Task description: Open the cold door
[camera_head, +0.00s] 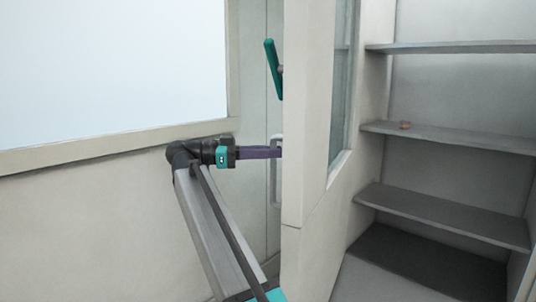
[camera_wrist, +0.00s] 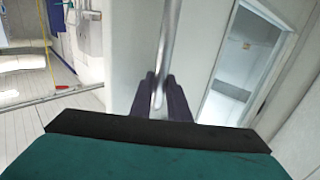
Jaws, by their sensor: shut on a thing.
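The cold door (camera_head: 308,120) stands open in the head view, with its thick pale edge towards me and its glass pane (camera_head: 342,85) seen at a steep slant. Its handle (camera_head: 274,170) is a pale upright bar on the left face, partly hidden by the door edge. My gripper (camera_head: 280,152) reaches it from the left, its purple fingertips partly hidden behind that edge. In the wrist view the metal handle bar (camera_wrist: 170,45) runs between the two dark fingers of my gripper (camera_wrist: 162,92), which are shut on it.
A cold compartment with grey shelves (camera_head: 450,137) is exposed right of the door; a small orange-brown item (camera_head: 405,125) sits on one shelf. A teal lever (camera_head: 272,68) is above my gripper. A wall with a large pale panel (camera_head: 110,70) is at left. Open floor (camera_wrist: 60,118) shows in the wrist view.

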